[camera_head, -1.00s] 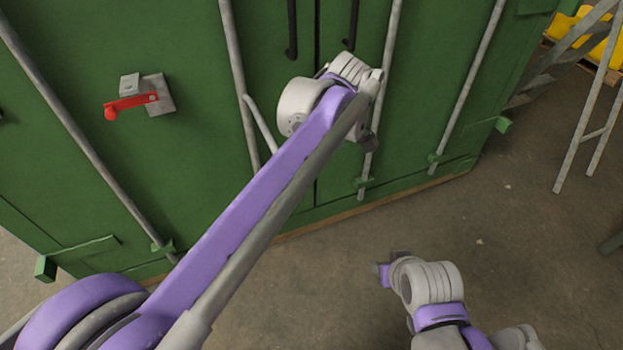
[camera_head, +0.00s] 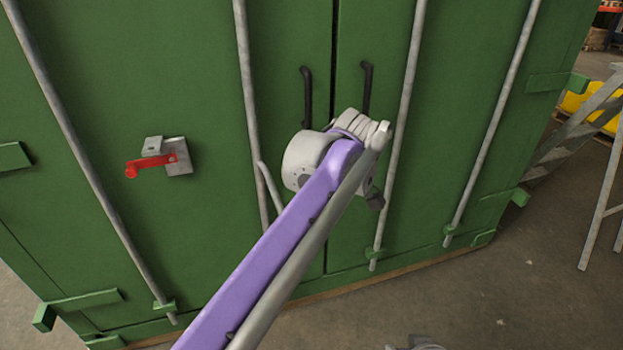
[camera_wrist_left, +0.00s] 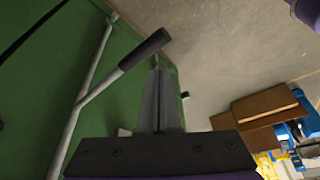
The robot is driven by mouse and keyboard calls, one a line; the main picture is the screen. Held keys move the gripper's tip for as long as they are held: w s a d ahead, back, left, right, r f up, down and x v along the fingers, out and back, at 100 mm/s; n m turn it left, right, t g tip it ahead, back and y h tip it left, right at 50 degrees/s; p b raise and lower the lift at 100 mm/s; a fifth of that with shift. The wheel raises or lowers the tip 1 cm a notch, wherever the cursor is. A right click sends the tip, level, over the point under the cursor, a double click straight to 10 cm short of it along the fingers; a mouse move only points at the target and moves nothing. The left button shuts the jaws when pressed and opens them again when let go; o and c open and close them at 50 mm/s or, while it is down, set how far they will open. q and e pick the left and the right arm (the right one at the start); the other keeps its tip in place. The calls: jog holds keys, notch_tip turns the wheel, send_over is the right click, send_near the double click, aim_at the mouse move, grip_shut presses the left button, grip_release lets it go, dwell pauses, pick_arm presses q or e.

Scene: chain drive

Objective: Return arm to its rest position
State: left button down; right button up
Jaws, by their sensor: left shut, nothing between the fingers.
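My left arm (camera_head: 285,245), purple and grey, reaches from the bottom of the head view up to the green container doors. My left gripper is mostly hidden behind the wrist there; only a dark bit (camera_head: 375,199) shows. In the left wrist view my left gripper (camera_wrist_left: 158,75) is shut with its fingers together and empty. A grey lever with a dark grip (camera_wrist_left: 146,49) shows just left of the fingertips; whether they touch is unclear. Only a small grey piece of my right arm (camera_head: 420,346) shows at the bottom edge; its gripper is out of view.
The green container (camera_head: 215,60) carries grey vertical lock bars (camera_head: 410,80), black door handles (camera_head: 307,95) and a red lever (camera_head: 150,165). A grey ladder-like frame (camera_head: 604,190) stands at the right. Boxes (camera_wrist_left: 265,110) show in the wrist view. Floor (camera_head: 500,290) at the lower right is clear.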

pick_arm(q)
jog(key=shift+a, duration=0.1)
jog(key=s+a+f+m+t+h, duration=0.4)
jog(key=s+a+f+m, duration=1)
jog(key=f, duration=0.4)
jog(key=s+a+t, duration=0.1)
jog(key=s, duration=0.1)
jog(key=shift+s+a+f+m, duration=0.25)
jog(key=shift+s+a+m, duration=0.05)
jog(key=shift+a+m, duration=0.1)
